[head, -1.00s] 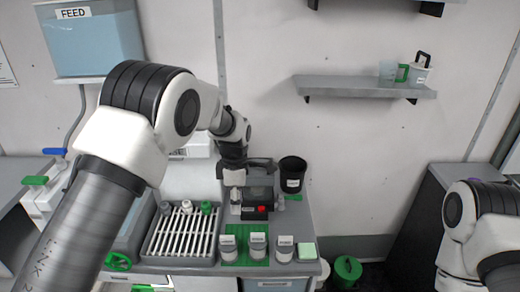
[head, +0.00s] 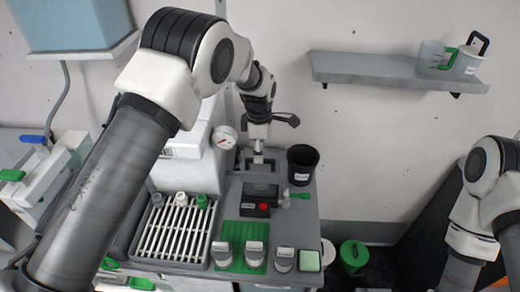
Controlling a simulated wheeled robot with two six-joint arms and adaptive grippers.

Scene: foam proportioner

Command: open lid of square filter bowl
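A grey square-framed unit (head: 262,185) stands at the back of the bench, behind a small black box with a red button (head: 263,208). It looks like the square filter bowl, but its lid is too small and too covered to make out clearly. My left gripper (head: 258,156) hangs over the back of this unit, pointing down. A dark part sticks out to its right; whether it is a finger or something else I cannot tell. Contact with the unit and the finger gap are unclear. My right arm shows at the right edge; its gripper is out of view.
A black cup (head: 302,166) stands right of the unit, with a green-handled item (head: 296,195) before it. A slatted rack (head: 175,232) with small fittings is at left. Several white-topped containers stand along the front by a green mat (head: 240,233). A gauge (head: 224,138) is close left.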

